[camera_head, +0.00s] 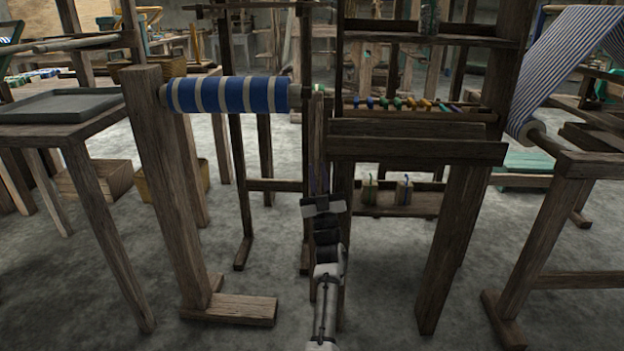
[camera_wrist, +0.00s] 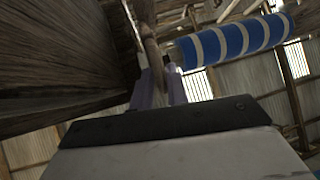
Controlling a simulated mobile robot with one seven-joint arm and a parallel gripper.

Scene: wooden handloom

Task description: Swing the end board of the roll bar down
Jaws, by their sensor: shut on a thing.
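The roll bar (camera_head: 228,95) carries blue and cream striped cloth and lies level at the left centre; its cloth also shows at the upper right of the wrist view (camera_wrist: 235,40). At its right end a narrow wooden end board (camera_head: 317,125) stands about upright. My gripper (camera_head: 320,182) reaches up from below to this board. In the wrist view the two pale purple fingers (camera_wrist: 161,88) are closed around a thin wooden piece, which looks like the end board (camera_wrist: 151,50). The exact contact is partly hidden by the fingers and the black gripper body.
A thick wooden post (camera_head: 165,180) holds the bar's left end. Right of my arm stands a wooden frame with a broad crossboard (camera_head: 415,150) and a shelf of coloured spools (camera_head: 410,104). A striped cloth roll (camera_head: 528,128) is at the right. Open floor (camera_head: 385,280) lies around my arm.

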